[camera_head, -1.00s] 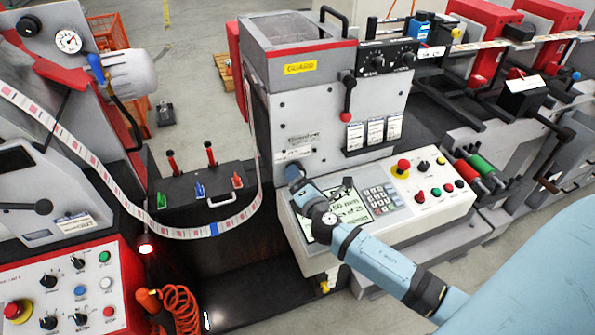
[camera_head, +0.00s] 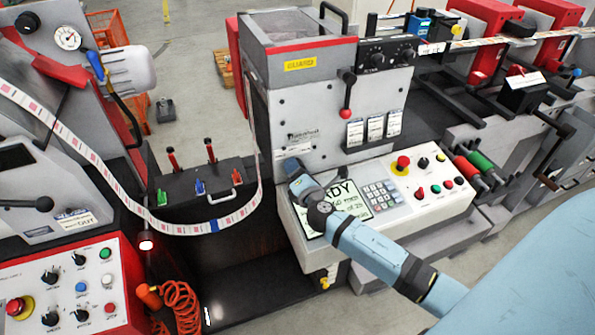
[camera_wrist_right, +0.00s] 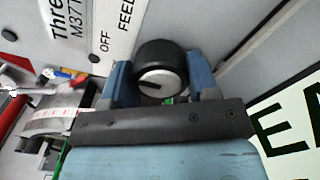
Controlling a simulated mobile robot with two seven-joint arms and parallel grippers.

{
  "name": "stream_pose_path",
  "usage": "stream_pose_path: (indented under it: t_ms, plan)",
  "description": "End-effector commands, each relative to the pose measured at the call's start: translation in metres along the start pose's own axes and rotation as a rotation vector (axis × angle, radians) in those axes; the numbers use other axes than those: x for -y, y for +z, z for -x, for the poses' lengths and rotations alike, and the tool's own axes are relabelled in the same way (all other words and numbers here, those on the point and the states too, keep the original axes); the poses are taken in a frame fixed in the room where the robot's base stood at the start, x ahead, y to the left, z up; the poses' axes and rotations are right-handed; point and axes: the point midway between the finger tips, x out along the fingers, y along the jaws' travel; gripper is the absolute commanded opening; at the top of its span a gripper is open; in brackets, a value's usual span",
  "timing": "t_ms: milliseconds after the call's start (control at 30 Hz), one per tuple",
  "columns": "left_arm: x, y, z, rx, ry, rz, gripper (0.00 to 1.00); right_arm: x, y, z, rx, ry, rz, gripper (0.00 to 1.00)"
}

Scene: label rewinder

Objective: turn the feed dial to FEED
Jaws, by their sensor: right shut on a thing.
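The feed dial (camera_wrist_right: 160,70) is a black knob with a silver face and a dark pointer mark, seen close up in the right wrist view. The pointer mark points to the left in that view. The labels OFF and FEED (camera_wrist_right: 125,25) are printed on a white strip beside it, FEED partly cut off. My right gripper (camera_wrist_right: 160,84) is shut on the dial, with one blue finger on each side. In the head view my right gripper (camera_head: 291,167) is at the front face of the grey machine, and it hides the dial there. My left gripper is not in view.
A sloped control panel (camera_head: 440,195) with keypad, buttons and a display (camera_head: 347,195) lies under my right arm. A striped label web (camera_head: 236,220) loops close at the left. A black box with levers (camera_head: 185,190) stands beyond it.

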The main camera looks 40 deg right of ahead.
Motion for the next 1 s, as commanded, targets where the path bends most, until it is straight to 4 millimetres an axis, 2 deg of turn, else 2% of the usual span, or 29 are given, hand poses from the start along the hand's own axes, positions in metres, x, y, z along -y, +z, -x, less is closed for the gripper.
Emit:
stream_pose_path:
  t_ms: [267, 700, 1000]
  plan:
    - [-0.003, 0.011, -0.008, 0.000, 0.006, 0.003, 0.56, 0.003, -0.002, 0.000, 0.002, 0.000, -0.121, 0.31]
    - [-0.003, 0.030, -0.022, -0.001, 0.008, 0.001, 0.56, 0.003, -0.001, 0.000, 0.002, 0.000, -0.466, 0.31]
    - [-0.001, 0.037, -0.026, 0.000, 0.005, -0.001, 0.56, 0.002, -0.001, 0.000, 0.001, -0.001, -0.636, 0.31]
